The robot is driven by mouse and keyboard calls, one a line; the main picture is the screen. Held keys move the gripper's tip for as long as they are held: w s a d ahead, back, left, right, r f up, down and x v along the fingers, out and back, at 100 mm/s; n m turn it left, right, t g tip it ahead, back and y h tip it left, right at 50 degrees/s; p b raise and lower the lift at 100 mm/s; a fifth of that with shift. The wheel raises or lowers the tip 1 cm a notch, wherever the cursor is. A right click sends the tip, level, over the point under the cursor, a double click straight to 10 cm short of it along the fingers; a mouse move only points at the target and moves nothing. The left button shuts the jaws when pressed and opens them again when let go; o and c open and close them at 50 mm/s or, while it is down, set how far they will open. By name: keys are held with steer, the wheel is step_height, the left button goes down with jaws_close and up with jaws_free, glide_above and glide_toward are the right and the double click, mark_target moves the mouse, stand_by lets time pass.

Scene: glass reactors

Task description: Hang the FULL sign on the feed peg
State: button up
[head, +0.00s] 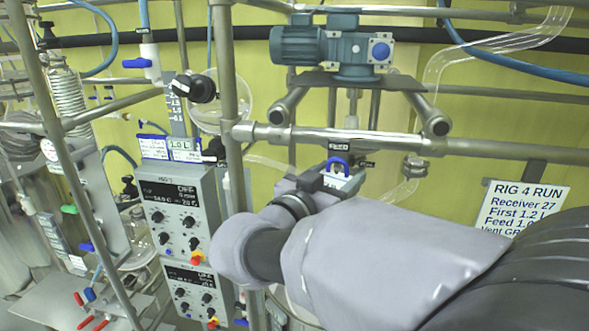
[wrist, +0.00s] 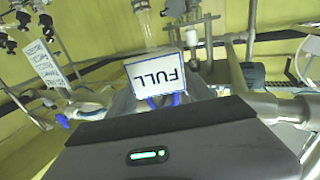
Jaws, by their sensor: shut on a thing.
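My gripper (head: 338,176) is shut on the sign, whose blue loop (head: 338,161) and a bit of white show between the jaws in the head view. The feed peg itself is not clearly visible. I cannot tell whether the loop touches anything at the rail.
The steel rail (head: 480,146) crosses behind my gripper, with a teal motor (head: 330,47) above it. A control box (head: 180,215) and upright pipes stand to the left. Clear tubing hangs to the right, near a RIG 4 RUN notice (head: 523,207).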

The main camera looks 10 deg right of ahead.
steer(key=shift+f+b, duration=0.4)
steer(key=shift+b, duration=0.6)
stand_by(0.4)
steer(key=o, duration=1.5)
steer(key=shift+c, duration=0.2)
steer(key=shift+c, duration=1)
steer(key=shift+a, duration=0.1)
steer(key=shift+s+a+f+b, duration=0.1)
steer(key=shift+s+a+b, duration=0.15)
steer(key=shift+b, duration=0.1)
steer(key=shift+b+v, duration=1.8)
steer(key=shift+v, duration=1.3)
